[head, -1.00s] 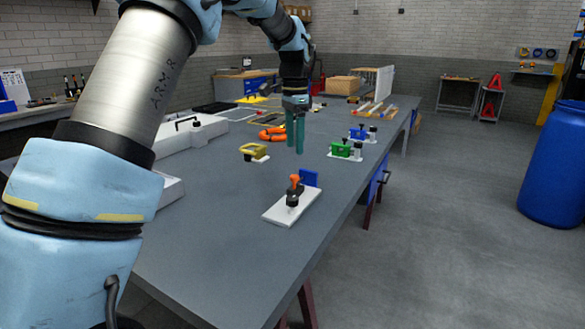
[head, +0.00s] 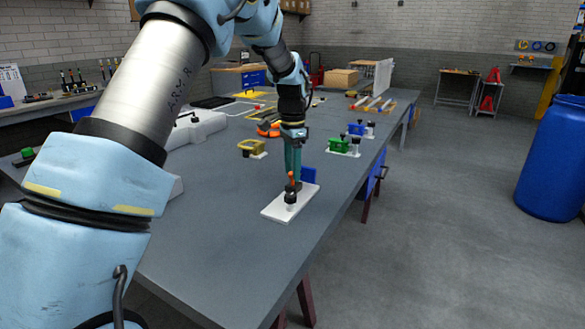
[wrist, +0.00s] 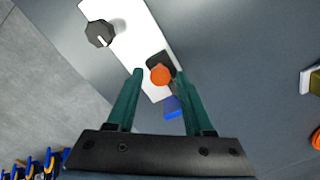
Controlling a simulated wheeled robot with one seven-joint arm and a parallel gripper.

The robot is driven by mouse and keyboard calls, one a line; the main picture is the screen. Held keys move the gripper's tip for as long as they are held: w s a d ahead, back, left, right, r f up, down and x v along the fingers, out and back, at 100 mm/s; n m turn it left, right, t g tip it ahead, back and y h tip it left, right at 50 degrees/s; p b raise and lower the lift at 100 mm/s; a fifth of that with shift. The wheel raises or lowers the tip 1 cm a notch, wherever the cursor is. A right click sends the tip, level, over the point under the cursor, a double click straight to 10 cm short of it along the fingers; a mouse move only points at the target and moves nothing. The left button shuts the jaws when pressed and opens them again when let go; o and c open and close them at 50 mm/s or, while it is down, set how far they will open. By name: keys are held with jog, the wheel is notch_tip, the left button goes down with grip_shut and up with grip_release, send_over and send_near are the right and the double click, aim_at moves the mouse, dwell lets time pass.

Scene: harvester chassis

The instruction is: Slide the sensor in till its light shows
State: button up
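A white plate (head: 274,208) lies on the bench near its right edge. It carries a dark round-looking part (head: 291,198), which shows from above in the wrist view as an octagon with a white mark (wrist: 99,34). Behind it is a black block (wrist: 157,62) with an orange knob (wrist: 160,75). A blue block (wrist: 173,107) stands at the plate's far end. I cannot tell which part is the sensor; no lit light shows. My gripper (wrist: 160,72) is open, pointing down, its teal fingers either side of the orange knob in the wrist view. Contact is unclear.
A green fixture (head: 340,146) and a smaller blue one (head: 357,130) stand farther back on the right. A yellow part (head: 250,148) and an orange ring (head: 268,128) lie behind left. The bench left of the plate is clear.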

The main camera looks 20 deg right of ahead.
grip_shut()
dwell(1.1)
